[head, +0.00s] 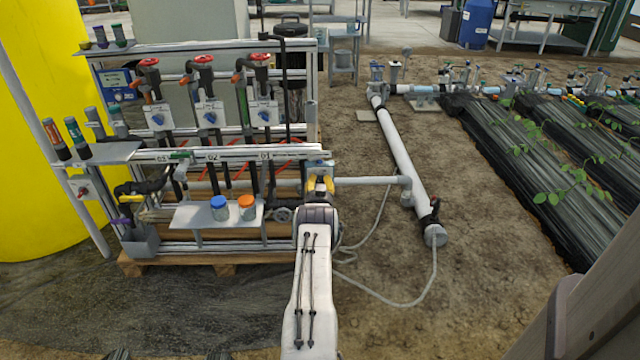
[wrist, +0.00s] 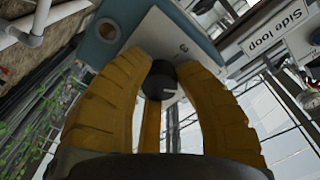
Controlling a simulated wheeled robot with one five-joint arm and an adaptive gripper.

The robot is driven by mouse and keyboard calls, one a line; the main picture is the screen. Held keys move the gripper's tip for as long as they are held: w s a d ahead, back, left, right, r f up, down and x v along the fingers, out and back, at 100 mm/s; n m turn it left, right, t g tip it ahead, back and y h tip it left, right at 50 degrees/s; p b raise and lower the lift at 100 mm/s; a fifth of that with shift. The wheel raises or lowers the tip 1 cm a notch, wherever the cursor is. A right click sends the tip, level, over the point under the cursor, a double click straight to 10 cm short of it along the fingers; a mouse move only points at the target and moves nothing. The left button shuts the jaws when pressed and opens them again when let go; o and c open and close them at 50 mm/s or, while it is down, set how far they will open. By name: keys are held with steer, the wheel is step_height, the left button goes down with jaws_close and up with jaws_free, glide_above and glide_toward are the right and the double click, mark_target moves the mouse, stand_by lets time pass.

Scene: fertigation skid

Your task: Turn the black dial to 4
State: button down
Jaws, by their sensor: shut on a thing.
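The black dial (wrist: 161,82) sits on a pale plate (wrist: 160,38) in the wrist view, between the two yellow fingers of my gripper (wrist: 164,72). The fingers are closed on it from both sides. A short light mark shows on the dial's face, towards its right side. A digit that looks like 3 is printed on the plate above and right of the dial; I cannot read the other digits. In the head view my gripper (head: 320,186) is at the right end of the skid's front rail, and the dial is hidden there.
A "Side loop" label (wrist: 281,32) is right of the plate in the wrist view. In the head view, blue (head: 219,207) and orange (head: 247,206) caps stand on a shelf left of my arm. A grey pipe (head: 367,181) runs right from the skid. Bare soil lies beyond.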

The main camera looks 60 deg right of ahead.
steer(key=c, duration=1.1)
jaws_free()
steer(key=shift+w, duration=0.2)
steer(key=shift+o, duration=1.2)
steer(key=shift+s, duration=0.1)
steer(key=shift+a, duration=0.1)
steer(key=v, duration=1.2)
